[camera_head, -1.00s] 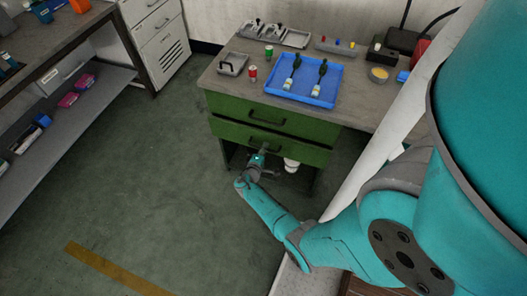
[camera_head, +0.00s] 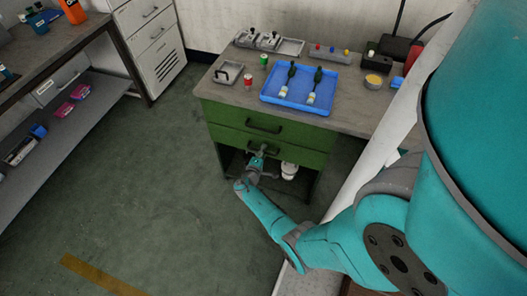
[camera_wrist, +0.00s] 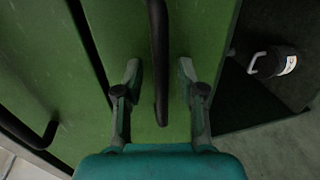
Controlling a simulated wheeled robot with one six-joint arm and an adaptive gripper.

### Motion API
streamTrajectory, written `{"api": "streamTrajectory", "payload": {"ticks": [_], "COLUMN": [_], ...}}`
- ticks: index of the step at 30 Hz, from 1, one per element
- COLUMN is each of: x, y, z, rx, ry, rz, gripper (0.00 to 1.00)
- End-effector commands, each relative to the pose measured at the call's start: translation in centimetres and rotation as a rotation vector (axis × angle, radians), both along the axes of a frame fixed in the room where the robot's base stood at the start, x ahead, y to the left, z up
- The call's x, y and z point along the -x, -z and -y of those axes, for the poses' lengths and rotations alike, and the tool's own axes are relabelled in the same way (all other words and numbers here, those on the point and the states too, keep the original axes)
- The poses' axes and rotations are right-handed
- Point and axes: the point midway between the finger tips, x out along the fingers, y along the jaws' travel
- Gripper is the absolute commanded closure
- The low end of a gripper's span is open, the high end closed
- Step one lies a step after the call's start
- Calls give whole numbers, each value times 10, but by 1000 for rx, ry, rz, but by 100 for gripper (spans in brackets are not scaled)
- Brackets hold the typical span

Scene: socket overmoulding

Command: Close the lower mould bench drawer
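The green lower drawer (camera_head: 229,139) is under the upper drawer (camera_head: 226,115) of the mould bench (camera_head: 352,119). Its front fills the middle of the wrist view (camera_wrist: 205,40). I cannot tell exactly how far its front stands out. My gripper (camera_head: 261,152) is at this front, low under the bench top. In the wrist view my gripper (camera_wrist: 159,78) has its two fingers apart, one on each side of the dark lower handle (camera_wrist: 159,60). Gaps show between the handle and both fingers. Whether the fingertips touch the drawer front is unclear.
The upper drawer handle (camera_head: 263,126) is just above my gripper. A white container (camera_head: 289,170) stands under the bench on the right. Open floor (camera_head: 150,190) lies to the left.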

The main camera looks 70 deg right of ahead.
Motion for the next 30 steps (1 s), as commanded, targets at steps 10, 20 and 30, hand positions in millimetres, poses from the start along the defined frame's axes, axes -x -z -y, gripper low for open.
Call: {"api": "streamTrajectory", "payload": {"ticks": [10,20,30], "x": [5,8,9], "y": [-12,-22,-23], "z": [-62,-105,-110], "rx": [-1,-1,0], "ry": [-4,-2,1], "rz": [1,0,1], "gripper": [61,61,61]}}
